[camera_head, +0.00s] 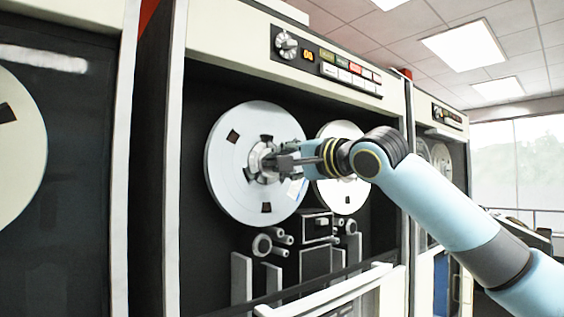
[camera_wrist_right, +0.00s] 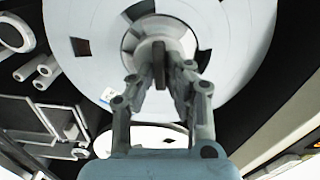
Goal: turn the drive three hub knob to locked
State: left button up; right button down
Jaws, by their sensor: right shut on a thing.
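The hub knob (camera_wrist_right: 158,62) is a dark bar at the centre of a silver-white tape reel (camera_head: 230,185) on the dark face of a tape drive. My right gripper (camera_head: 272,162) reaches the hub from the right. In the right wrist view the gripper (camera_wrist_right: 160,80) has its fingers on either side of the knob and is shut on it. The bar looks roughly upright in that view. In the head view the fingers hide most of the knob. I cannot read any lock marking. My left gripper is not in view.
A second reel (camera_head: 335,195) sits behind my right wrist. Below the reels are rollers and tape-head blocks (camera_head: 316,225). A panel with a dial (camera_head: 286,44) and buttons runs above. A white rail (camera_head: 330,290) crosses the front below. Another drive's reel (camera_head: 15,150) is at the left.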

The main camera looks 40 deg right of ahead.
jog(key=shift+m, duration=0.9)
jog(key=shift+f, duration=0.1)
jog(key=c, duration=1.3)
grip_release()
jog(key=shift+d, duration=0.1)
jog(key=shift+c, duration=0.2)
